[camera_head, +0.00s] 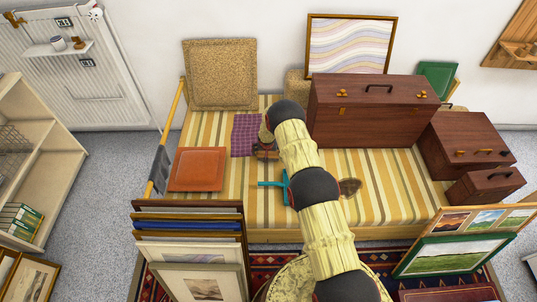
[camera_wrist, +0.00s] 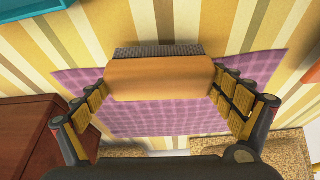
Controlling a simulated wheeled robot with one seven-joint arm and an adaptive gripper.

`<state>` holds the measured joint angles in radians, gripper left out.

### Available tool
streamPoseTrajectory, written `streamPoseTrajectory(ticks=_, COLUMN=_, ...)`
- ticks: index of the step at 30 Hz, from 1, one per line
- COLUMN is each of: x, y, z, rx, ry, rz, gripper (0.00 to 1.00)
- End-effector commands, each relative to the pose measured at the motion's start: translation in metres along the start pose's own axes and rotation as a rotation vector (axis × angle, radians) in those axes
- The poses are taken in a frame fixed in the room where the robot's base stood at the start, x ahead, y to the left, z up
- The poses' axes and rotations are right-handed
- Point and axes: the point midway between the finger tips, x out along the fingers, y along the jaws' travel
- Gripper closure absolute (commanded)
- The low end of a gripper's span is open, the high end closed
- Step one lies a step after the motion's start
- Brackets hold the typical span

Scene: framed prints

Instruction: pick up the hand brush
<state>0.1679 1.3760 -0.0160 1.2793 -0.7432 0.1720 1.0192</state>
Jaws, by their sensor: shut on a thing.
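The hand brush (camera_wrist: 160,80) has an orange-brown wooden body and a strip of dark bristles along its far edge in the wrist view. My gripper (camera_wrist: 161,90) is shut on it, one finger at each end of the wooden body. In the head view the brush (camera_head: 265,154) is a small brown piece at the end of my arm, mostly hidden by my gripper (camera_head: 266,142). It is over the striped bed, beside the purple checked cloth. I cannot tell whether it touches the bed.
The purple cloth (camera_head: 245,135) lies flat on the striped bed (camera_head: 215,218). A large wooden case (camera_head: 365,115) stands at right. Framed prints (camera_head: 198,250) lean in front.

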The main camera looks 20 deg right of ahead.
Motion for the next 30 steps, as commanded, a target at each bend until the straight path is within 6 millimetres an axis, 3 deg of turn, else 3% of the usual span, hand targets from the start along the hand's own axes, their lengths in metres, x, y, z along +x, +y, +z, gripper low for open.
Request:
streamPoseTrajectory(ticks=1, x=-0.014, y=-0.001, z=-0.008, rx=0.002, ry=0.004, rz=-0.001, gripper=0.36)
streamPoseTrajectory(ticks=18, x=-0.077, y=0.012, z=0.015, rx=0.0, ry=0.003, rz=-0.001, gripper=0.36)
streamPoseTrajectory(ticks=30, x=-0.106, y=0.021, z=0.04, rx=0.001, ry=0.003, rz=-0.001, gripper=0.36)
